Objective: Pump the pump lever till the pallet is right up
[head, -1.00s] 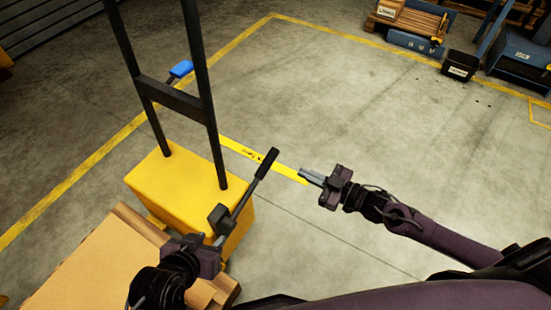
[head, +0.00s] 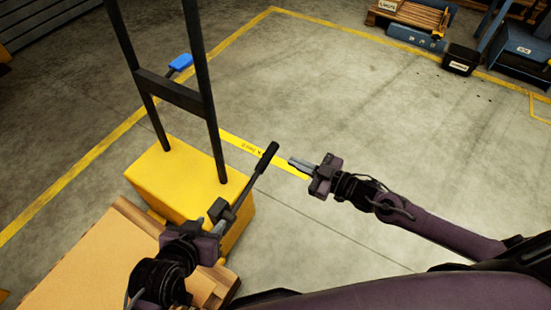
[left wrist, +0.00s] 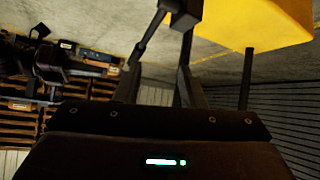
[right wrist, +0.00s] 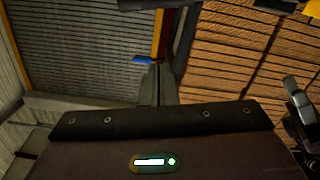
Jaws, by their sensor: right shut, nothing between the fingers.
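The pump lever (head: 254,171) is a black bar with a thick dark grip, slanting up to the right beside the yellow body (head: 185,184) of the lifter. It also shows in the left wrist view (left wrist: 149,38). My left gripper (head: 217,228) is low at the lever's lower end; its fingers are spread apart in the left wrist view, and I cannot tell whether it touches the lever. My right gripper (head: 292,162) is shut and empty, just right of the grip's tip, with a small gap. The pallet (head: 212,287) is at the lower left, partly hidden by my left arm and its tan load (head: 95,262).
Two black uprights (head: 207,95) with a crossbar rise from the yellow body. A blue pedal-like part (head: 180,62) lies behind. Yellow floor lines mark the area.

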